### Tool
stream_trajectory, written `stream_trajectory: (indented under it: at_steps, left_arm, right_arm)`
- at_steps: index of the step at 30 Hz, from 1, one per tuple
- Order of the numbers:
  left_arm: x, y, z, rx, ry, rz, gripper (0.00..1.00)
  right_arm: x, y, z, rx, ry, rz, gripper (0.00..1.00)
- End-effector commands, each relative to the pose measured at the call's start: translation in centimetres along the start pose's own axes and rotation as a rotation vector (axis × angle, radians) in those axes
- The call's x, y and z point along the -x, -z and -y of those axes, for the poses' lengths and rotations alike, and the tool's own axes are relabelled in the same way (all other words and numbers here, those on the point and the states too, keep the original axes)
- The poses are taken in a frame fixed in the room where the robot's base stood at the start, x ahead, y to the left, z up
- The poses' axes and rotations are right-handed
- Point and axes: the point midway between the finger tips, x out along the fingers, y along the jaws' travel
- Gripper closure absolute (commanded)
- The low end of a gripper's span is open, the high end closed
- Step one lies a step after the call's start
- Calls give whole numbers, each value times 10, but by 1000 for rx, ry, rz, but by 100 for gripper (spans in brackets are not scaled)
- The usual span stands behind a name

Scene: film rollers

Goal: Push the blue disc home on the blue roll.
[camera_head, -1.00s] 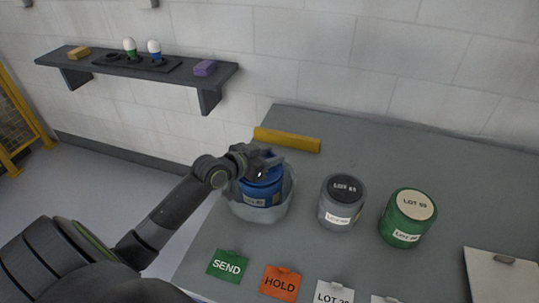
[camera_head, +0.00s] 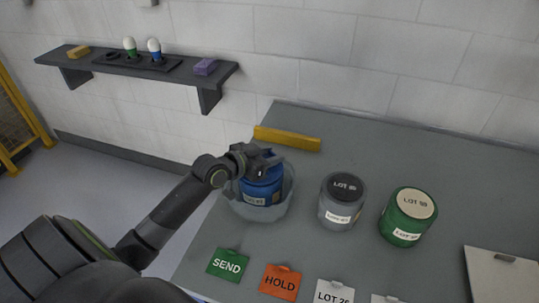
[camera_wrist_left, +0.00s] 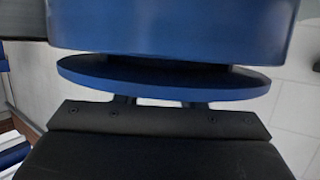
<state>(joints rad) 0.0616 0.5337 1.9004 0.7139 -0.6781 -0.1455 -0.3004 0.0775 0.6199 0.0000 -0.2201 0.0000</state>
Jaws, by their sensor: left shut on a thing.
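The blue roll (camera_head: 262,195) stands upright in a pale grey tub (camera_head: 288,205) at the left edge of the bench. It fills the top of the left wrist view (camera_wrist_left: 175,28). The blue disc (camera_wrist_left: 165,80) shows there as a thin rim, with a dark gap between it and the roll. My left gripper (camera_head: 262,162) is over the top of the roll and hides most of that end in the head view. It is shut on the disc, though its fingertips are mostly hidden. My right gripper is not in view.
A dark-topped grey roll (camera_head: 340,203) and a green roll (camera_head: 408,216) stand to the right. A yellow bar (camera_head: 287,139) lies behind the tub. Green SEND (camera_head: 228,264) and orange HOLD (camera_head: 281,281) cards lie in front. A wall shelf (camera_head: 140,68) is at left.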

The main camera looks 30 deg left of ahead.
Motion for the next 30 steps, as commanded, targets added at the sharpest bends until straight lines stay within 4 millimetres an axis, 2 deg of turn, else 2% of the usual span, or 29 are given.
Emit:
stream_trajectory:
  at_steps: [29,30]
  left_arm:
    - [-2,-11,0,6,0,12,88]
    - [-2,-12,0,6,0,12,62]
  right_arm:
    - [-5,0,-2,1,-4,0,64]
    - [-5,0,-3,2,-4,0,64]
